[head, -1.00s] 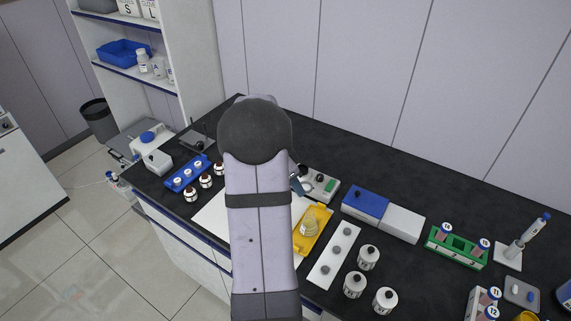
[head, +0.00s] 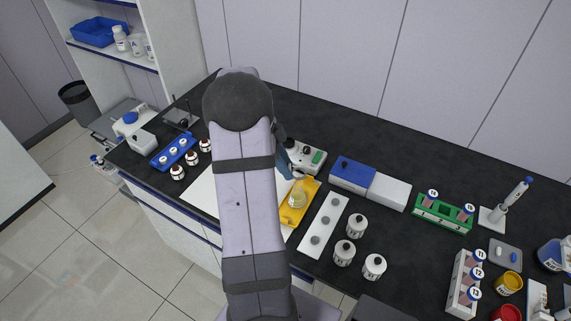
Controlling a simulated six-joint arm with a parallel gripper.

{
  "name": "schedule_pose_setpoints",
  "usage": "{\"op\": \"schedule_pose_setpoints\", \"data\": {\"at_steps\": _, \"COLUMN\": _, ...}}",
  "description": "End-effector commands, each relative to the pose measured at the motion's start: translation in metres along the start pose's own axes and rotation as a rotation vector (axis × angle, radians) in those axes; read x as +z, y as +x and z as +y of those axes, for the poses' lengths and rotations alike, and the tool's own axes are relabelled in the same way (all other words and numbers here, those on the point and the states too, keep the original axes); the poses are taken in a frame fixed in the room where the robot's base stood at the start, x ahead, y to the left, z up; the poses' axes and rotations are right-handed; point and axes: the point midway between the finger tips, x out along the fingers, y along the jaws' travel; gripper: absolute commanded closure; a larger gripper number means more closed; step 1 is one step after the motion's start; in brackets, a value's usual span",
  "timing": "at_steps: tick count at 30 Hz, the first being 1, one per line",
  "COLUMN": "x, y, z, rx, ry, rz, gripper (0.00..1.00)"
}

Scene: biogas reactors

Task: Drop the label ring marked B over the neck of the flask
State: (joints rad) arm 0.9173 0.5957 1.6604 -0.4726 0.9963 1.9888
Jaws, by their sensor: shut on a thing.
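The flask (head: 297,197) stands upright on a yellow tray (head: 288,217) and holds a pale yellow liquid. My gripper (head: 294,173) shows only in part past the right edge of my arm, just above the flask's neck in the picture. It is shut on a small pale thing, seemingly the label ring (head: 298,176). The letter B cannot be read at this size. My arm hides much of the gripper, and I cannot tell whether the ring is around the neck or above it.
A white strip with grey discs (head: 324,226) lies right of the tray, with several white bottles (head: 343,252) beside it. A grey device (head: 307,156) and a blue-and-white box (head: 352,174) stand behind. Brown bottles and a blue rack (head: 173,151) are at left.

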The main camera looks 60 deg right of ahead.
Motion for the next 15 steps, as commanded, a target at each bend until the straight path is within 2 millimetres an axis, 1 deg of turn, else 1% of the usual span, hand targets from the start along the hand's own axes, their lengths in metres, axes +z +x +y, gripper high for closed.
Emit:
{"op": "schedule_pose_setpoints", "data": {"at_steps": 1, "x": 0.002, "y": 0.005, "z": 0.000, "rx": 0.001, "ry": -0.001, "rz": 0.000, "gripper": 0.94}}
{"op": "schedule_pose_setpoints", "data": {"at_steps": 9, "x": 0.009, "y": 0.021, "z": 0.000, "rx": 0.000, "ry": -0.001, "rz": 0.000, "gripper": 0.94}}
{"op": "schedule_pose_setpoints", "data": {"at_steps": 15, "x": 0.012, "y": 0.029, "z": 0.000, "rx": 0.000, "ry": -0.001, "rz": 0.000, "gripper": 0.94}}
